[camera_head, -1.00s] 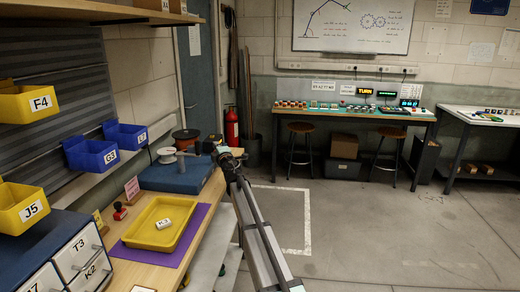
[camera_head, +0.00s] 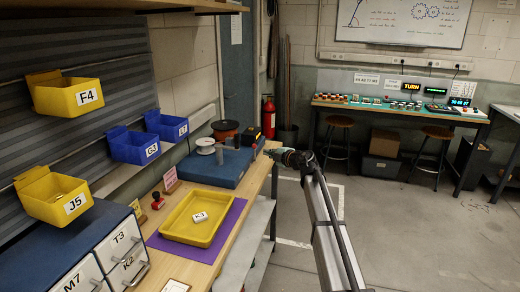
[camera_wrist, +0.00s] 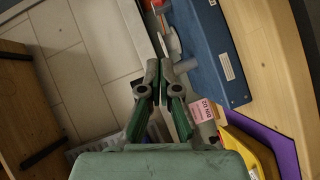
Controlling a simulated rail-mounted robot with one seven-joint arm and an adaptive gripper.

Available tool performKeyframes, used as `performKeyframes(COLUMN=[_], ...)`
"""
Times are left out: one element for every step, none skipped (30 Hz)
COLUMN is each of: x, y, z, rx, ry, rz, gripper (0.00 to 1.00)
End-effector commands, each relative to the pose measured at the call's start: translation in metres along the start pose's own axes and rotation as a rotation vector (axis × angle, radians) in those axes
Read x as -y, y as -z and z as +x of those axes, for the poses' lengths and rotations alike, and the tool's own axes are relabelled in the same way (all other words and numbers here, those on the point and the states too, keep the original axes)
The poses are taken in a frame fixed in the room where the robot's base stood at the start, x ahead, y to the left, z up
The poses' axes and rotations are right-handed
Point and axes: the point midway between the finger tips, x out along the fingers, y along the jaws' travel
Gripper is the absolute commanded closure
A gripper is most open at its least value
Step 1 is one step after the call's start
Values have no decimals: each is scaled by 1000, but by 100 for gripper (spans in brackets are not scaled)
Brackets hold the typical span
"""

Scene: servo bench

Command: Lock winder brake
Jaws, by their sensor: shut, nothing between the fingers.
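The winder has a blue base (camera_head: 215,170) at the far end of the wooden bench, with a white spool (camera_head: 205,146) and grey upright cylinders on it. A yellow-and-black part (camera_head: 250,136) stands at its far right. I cannot tell which part is the brake. My gripper (camera_head: 272,154) is beside the right end of the base, above the bench edge. In the wrist view my gripper (camera_wrist: 158,78) is shut and empty. The blue base (camera_wrist: 212,50) lies to its right there, with a pale disc (camera_wrist: 171,40) just beyond the fingertips.
A yellow tray (camera_head: 180,238) with a white labelled piece sits on a purple mat (camera_head: 231,219). A red-topped stamp (camera_head: 157,200) and a pink card (camera_head: 170,180) stand nearby. A copper-coloured spool (camera_head: 225,128) is behind the winder. Open floor lies right of the bench.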

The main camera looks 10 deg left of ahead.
Motion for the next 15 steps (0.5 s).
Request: performKeyframes(x=[0,0,0,-1,-1,-1,-1,-1,-2,-2,-2,-2,-2,-2,-2], y=[0,0,0,0,0,0,0,0,0,0,0,-1,-1,-1,-2], z=[1,1,3,4,6,9,11,14,19,23,27,33,38,43,50], rx=[0,0,0,0,0,0,0,-1,-1,-1,-1,-1,0,0,0], ry=[0,0,-1,-1,-1,0,0,0,0,0,0,0,0,0,0], rz=[0,0,0,0,0,0,0,0,-1,-1,-1,0,0,0,0], gripper=[100,100,100,100,100,100,100,100,100,100,100,100,100,100,100])
